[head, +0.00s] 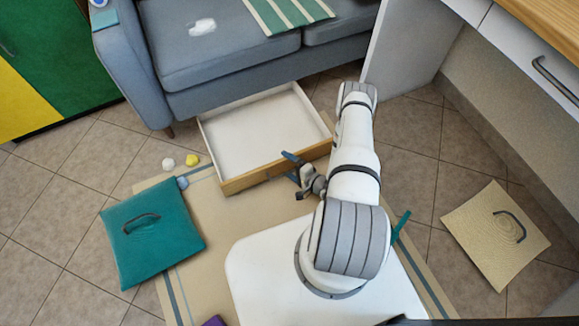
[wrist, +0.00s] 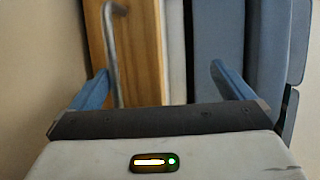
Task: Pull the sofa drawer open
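The grey-blue sofa (head: 215,60) stands at the back in the head view. Its drawer (head: 240,182), white inside with a wooden front, sticks out from under the seat and is empty. My gripper (head: 290,167) is at the right part of the drawer front. In the wrist view my gripper (wrist: 160,70) has its two blue fingers wide apart. The wooden drawer front (wrist: 145,60) lies between them, and the metal handle (wrist: 111,50) runs close beside the left finger. I cannot tell whether that finger touches the handle.
A teal cushion (head: 150,240) lies on the floor at left, near a white ball (head: 168,163) and a yellow ball (head: 192,160). A white desk (head: 525,60) stands at upper right. Tiles left of the drawer are mostly clear.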

